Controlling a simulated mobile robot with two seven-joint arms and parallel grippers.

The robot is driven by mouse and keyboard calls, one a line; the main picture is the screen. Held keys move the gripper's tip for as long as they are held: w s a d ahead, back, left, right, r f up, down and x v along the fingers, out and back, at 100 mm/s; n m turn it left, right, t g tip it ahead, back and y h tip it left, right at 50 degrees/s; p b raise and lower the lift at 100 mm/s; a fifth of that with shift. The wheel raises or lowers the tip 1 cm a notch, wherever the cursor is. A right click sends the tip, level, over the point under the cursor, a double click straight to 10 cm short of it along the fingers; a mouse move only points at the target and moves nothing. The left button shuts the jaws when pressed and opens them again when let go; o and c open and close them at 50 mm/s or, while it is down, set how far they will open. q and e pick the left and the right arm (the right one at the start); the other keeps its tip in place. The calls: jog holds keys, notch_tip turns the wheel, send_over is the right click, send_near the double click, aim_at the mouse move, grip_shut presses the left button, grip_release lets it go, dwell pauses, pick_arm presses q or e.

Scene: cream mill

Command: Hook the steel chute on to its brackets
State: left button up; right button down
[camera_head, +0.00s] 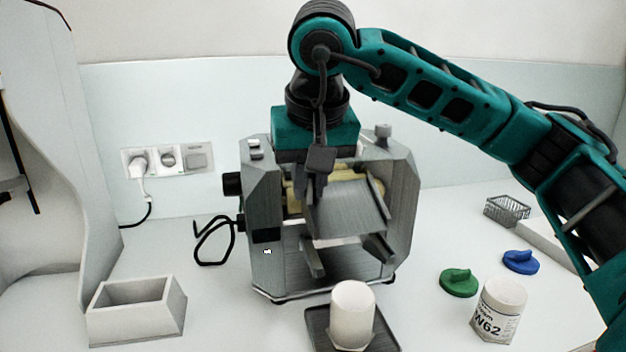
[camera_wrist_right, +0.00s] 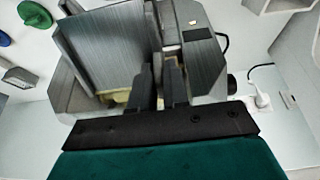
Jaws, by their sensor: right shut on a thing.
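The steel chute (camera_head: 352,212) is a grey sheet-metal trough in front of the mill's (camera_head: 262,215) rollers, sloping down toward the front. Two dark brackets stick out below it, a left one (camera_head: 312,258) and a right one (camera_head: 380,248). The chute is close above them; I cannot tell whether it touches them. My right gripper (camera_head: 314,190) reaches down from above and is shut on the chute's left side. In the right wrist view the fingers (camera_wrist_right: 160,88) grip beside the chute's broad plate (camera_wrist_right: 108,45). The left gripper is not in view.
A white cup (camera_head: 352,312) stands on a dark tray (camera_head: 316,325) before the mill. At right are a labelled tub (camera_head: 499,310), green lid (camera_head: 459,282), blue lid (camera_head: 521,261) and wire basket (camera_head: 507,210). An open box (camera_head: 136,322) and a cable (camera_head: 205,262) are at left.

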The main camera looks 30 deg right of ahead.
aim_at(314, 206)
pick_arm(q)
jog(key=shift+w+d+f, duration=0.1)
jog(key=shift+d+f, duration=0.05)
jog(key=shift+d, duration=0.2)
pick_arm(e)
jog(key=shift+d, duration=0.3)
